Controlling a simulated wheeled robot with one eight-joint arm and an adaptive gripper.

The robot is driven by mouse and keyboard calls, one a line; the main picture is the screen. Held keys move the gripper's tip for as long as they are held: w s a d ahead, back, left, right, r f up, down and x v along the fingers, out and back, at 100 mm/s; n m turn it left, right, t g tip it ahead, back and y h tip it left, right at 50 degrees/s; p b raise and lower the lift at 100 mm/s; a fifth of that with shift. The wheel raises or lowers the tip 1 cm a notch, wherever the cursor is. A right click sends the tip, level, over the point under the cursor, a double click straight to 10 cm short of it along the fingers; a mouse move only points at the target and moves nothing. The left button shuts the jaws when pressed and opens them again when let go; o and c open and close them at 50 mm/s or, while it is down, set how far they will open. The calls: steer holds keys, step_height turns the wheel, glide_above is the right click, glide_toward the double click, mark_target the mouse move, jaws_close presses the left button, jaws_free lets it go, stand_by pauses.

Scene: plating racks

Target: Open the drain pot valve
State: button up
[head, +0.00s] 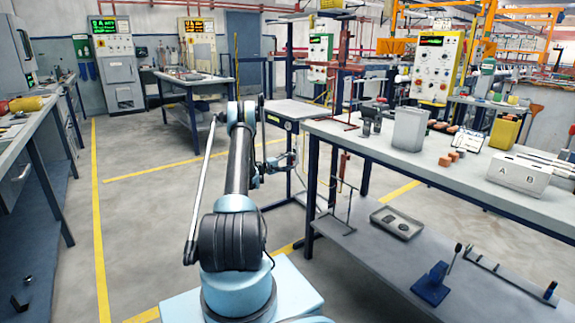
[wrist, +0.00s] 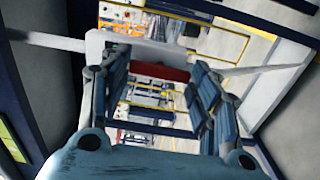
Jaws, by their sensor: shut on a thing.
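My gripper (wrist: 160,68) shows in the wrist view with a finger on each side of a dark red piece (wrist: 161,73). The fingers are shut on this red piece, which sits against a pale plate with pale bars running out to both sides. Whether it is the drain pot valve's handle, I cannot tell. In the head view my gripper (head: 280,163) is small, low beside the near end of a grey-topped table (head: 292,110). What it holds is too small to make out there. No drain pot is clearly recognisable.
A long workbench (head: 400,158) on the right carries a grey bin (head: 410,128) and a white A/B box (head: 518,174). Its lower shelf holds a metal tray (head: 397,221) and a blue stand (head: 432,284). Another bench (head: 195,78) stands behind. Floor on the left is clear.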

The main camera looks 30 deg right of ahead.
steer(key=o, duration=1)
steer(key=shift+s+f, duration=0.1)
steer(key=shift+f, duration=0.05)
steer(key=shift+o, duration=0.2)
steer(key=a, duration=1.2)
steer(key=shift+s, duration=0.4)
